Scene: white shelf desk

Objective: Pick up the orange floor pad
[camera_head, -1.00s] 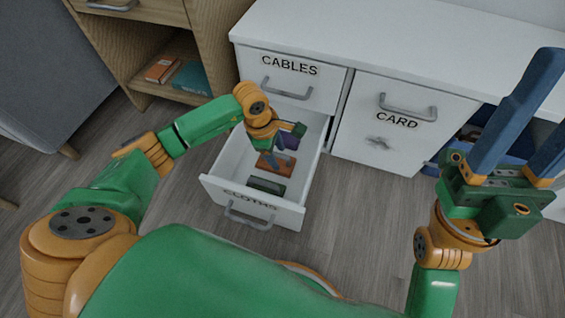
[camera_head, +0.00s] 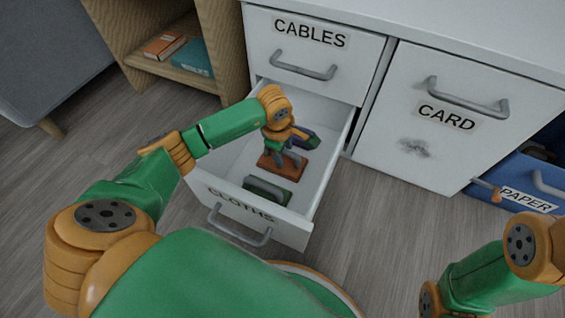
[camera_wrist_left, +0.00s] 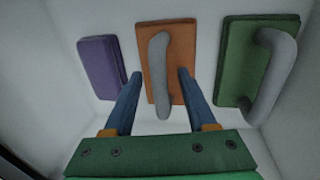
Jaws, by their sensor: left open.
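The orange floor pad (camera_head: 270,167) lies in the open CLOTHS drawer (camera_head: 315,205). In the left wrist view the orange pad (camera_wrist_left: 184,40) is in the middle, with a grey handle (camera_wrist_left: 160,70) on it. My left gripper (camera_head: 287,158) reaches down into the drawer over this pad. In the wrist view its blue fingers (camera_wrist_left: 160,76) are open, one on each side of the grey handle. I cannot tell whether they touch the pad. My right gripper is out of view; only part of its arm shows at the lower right.
A purple pad (camera_wrist_left: 100,66) and a green pad with a handle (camera_wrist_left: 240,60) lie on either side of the orange one. The drawer walls are close around. The CARD drawer (camera_head: 440,140) is shut. A blue PAPER drawer (camera_head: 515,180) stands at the right.

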